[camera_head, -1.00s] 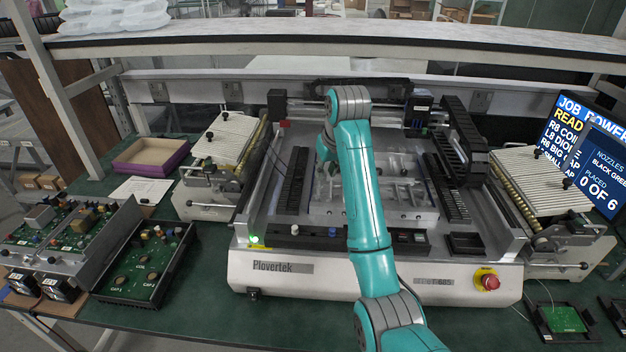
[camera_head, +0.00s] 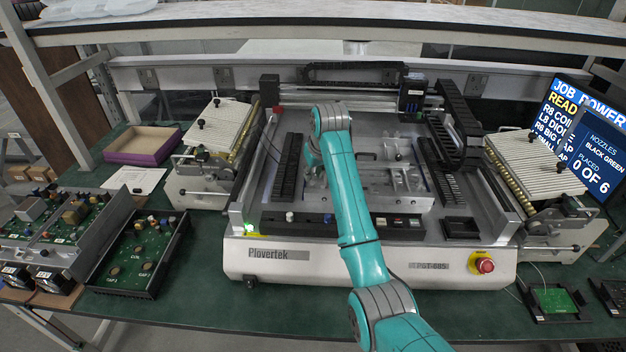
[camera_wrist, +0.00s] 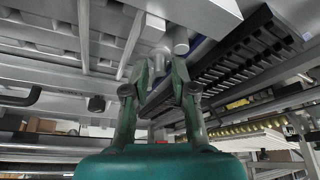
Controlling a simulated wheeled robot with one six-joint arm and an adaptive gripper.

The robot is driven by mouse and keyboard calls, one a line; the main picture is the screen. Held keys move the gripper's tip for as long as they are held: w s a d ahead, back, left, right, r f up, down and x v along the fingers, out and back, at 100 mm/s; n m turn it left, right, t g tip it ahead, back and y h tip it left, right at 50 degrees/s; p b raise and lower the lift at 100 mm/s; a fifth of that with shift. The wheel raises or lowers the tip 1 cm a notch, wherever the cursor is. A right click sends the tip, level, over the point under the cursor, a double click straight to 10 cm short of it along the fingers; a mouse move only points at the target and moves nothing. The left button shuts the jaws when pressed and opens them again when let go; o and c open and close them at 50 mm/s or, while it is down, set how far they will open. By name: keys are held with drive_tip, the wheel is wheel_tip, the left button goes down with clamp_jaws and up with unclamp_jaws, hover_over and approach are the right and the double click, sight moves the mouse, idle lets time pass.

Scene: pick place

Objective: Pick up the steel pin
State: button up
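My gripper (camera_wrist: 160,74) shows in the wrist view with its two green fingers apart, angled in toward each other. A short grey metal cylinder (camera_wrist: 157,60), which looks like the steel pin, shows between the fingertips; I cannot tell whether they touch it. A second, larger grey cylinder (camera_wrist: 180,41) is just beyond, to the right. In the head view my arm reaches over the left part of the machine bed (camera_head: 377,178); the gripper is mostly hidden behind its links, and I cannot make out the pin there.
The white Plovertek machine (camera_head: 330,265) stands on the green bench, with a dark slotted rack (camera_head: 287,170) beside my arm. In the wrist view a dark slotted rack (camera_wrist: 240,60) is close on the right. Feeders stand on both sides. A shelf (camera_head: 300,28) spans the back.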

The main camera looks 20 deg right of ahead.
drive_tip(key=shift+w+f, duration=0.15)
drive_tip(key=shift+f, duration=0.2)
drive_tip(key=shift+c, duration=0.3)
clamp_jaws()
